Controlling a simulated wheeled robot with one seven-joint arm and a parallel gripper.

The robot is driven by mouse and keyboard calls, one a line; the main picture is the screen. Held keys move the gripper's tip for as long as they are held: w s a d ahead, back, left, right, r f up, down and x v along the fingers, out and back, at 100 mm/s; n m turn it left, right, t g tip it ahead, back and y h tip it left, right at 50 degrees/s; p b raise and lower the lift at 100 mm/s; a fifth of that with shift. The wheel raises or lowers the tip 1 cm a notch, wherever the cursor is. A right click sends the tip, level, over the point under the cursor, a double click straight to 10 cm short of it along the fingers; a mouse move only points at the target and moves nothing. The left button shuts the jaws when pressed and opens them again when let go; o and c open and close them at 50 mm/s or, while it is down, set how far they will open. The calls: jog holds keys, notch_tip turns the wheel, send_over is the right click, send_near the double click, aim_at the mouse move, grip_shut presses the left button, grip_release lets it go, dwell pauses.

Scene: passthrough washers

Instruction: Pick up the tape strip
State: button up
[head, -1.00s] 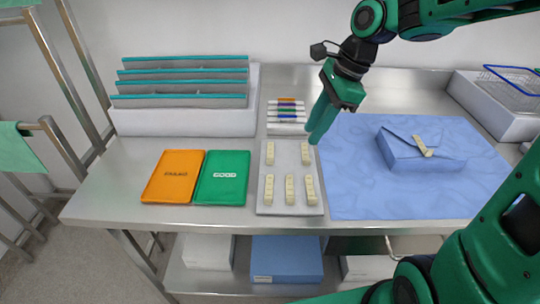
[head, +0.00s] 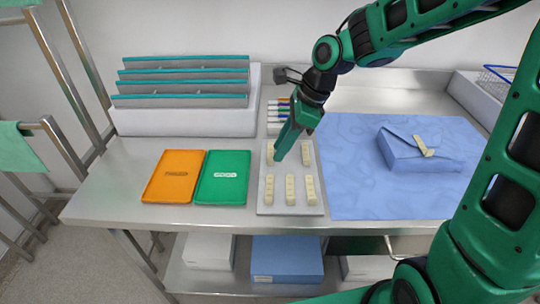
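Several cream tape strips lie on a grey tray (head: 276,208): two in the back row and several in the front row. The back left strip (head: 270,147) is partly hidden behind my gripper. The back right strip (head: 306,154) and a front strip (head: 290,190) lie clear of it. My gripper (head: 279,158) points down over the back left part of the tray, close to the back left strip. Whether it touches a strip, and whether its fingers are open, I cannot tell. Another strip (head: 424,146) sits on the blue wrapped package (head: 400,152) at right.
An orange tray (head: 172,190) and a green tray (head: 221,190) lie left of the strip tray. A rack (head: 185,122) with teal-edged dividers and a marker holder (head: 286,128) stand behind. A blue sheet (head: 370,200) covers the right side.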

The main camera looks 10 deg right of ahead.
aim_at(276, 164)
jog(key=shift+x, duration=1.55)
jog(key=shift+a, duration=0.1)
jog(key=shift+r, duration=0.1)
grip_shut()
jog(key=shift+r, duration=0.15)
